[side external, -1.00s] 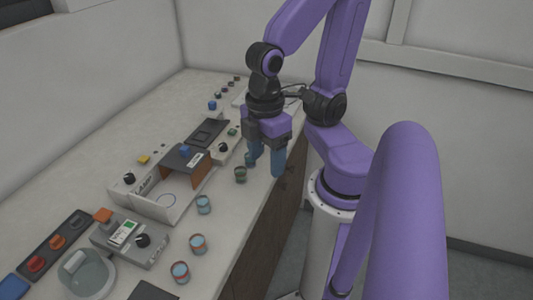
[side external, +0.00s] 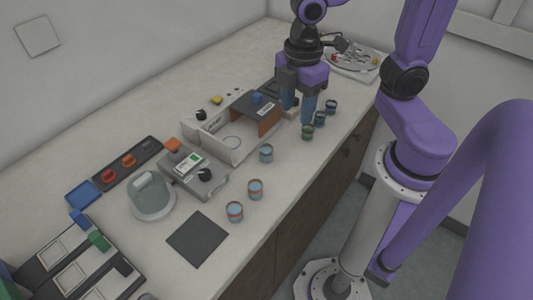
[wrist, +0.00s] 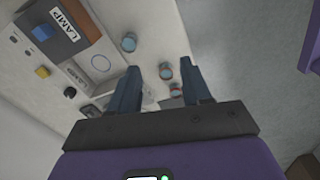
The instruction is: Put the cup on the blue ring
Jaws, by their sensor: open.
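Several small blue-topped cups stand along the counter's front edge. One cup (side external: 266,153) is in front of the lamp station, two more, a cup (side external: 255,189) and a cup (side external: 235,211), are nearer the camera, and darker cups, such as one (side external: 307,131), stand close to my gripper (side external: 298,109). I cannot tell which cup is meant. The thin blue ring (side external: 232,143) lies bare on the lamp station's white floor; it also shows in the wrist view (wrist: 101,62). My gripper is open and empty, above the counter beyond the ring. Three cups show in the wrist view, including one (wrist: 128,42).
The lamp station has a brown panel (side external: 270,122) and low white walls beside the ring. A grey device with a knob (side external: 193,174), a glass-like round vessel (side external: 152,196) and a dark square mat (side external: 197,238) are nearer the camera. A tray (side external: 352,63) lies at the far end.

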